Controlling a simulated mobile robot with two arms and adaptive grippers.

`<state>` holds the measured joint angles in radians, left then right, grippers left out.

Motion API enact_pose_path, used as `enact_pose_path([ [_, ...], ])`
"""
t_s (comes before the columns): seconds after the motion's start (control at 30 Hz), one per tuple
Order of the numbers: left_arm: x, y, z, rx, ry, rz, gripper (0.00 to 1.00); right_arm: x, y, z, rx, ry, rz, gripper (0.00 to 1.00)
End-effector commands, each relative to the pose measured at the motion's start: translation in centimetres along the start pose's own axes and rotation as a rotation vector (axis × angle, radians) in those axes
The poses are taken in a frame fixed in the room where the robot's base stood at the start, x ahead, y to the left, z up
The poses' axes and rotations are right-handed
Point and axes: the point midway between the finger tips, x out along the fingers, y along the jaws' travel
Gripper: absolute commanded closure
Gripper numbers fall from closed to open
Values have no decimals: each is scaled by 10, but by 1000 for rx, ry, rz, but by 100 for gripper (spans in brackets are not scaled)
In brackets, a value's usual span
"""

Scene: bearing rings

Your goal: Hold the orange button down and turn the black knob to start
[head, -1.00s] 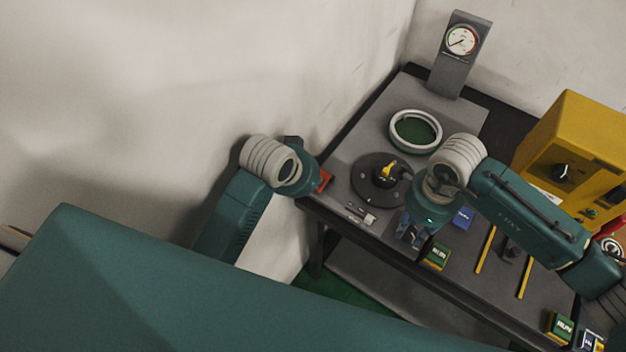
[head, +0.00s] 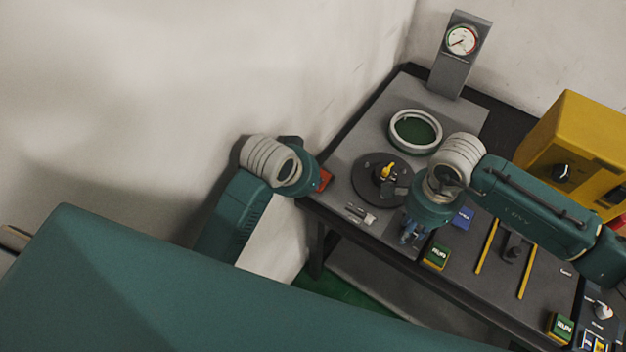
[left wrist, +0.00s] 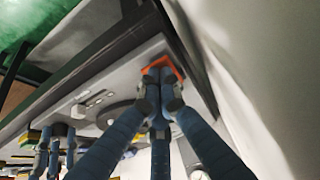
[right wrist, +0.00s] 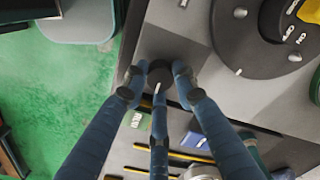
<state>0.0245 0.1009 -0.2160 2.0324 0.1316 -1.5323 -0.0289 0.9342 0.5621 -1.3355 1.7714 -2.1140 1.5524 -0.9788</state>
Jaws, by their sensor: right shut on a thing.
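The orange button (head: 325,180) is at the left front corner of the grey table. My left gripper (left wrist: 158,80) has its fingertips together at the orange button (left wrist: 176,64), which shows just beyond them in the left wrist view. They seem to touch it; how far it is pressed I cannot tell. The black knob (right wrist: 159,74), with a white pointer line, is near the table's front edge. My right gripper (right wrist: 158,88) is shut on it, with fingertips around its sides. In the head view my right gripper (head: 410,234) hides the knob.
A dark round plate (head: 362,188) with a yellow-topped hub is beside my right gripper. A pale ring (head: 393,130) and a dial gauge (head: 462,40) stand behind. A yellow machine (head: 575,125) is at right. A wall runs close beside my left arm.

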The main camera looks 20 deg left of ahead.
Motion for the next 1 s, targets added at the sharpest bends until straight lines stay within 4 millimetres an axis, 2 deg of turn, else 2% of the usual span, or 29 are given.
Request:
enact_pose_path([
  [0.1, 0, 0, 1, 0, -1, 0, 100, 0, 0, -1, -168, 2, 1, 88],
  [0.2, 0, 0, 1, 0, -1, 0, 100, 0, 0, -1, -253, 2, 1, 88],
  [0.53, 0, 0, 0, 0, -1, -1, 100, 0, 0, -1, -292, 2, 1, 88],
  [0.8, 0, 0, 0, 0, -1, -1, 100, 0, 0, -1, -637, 2, 1, 88],
  [1.0, 0, 0, 0, 0, -1, -1, 100, 0, 0, 0, -716, 1, 1, 88],
])
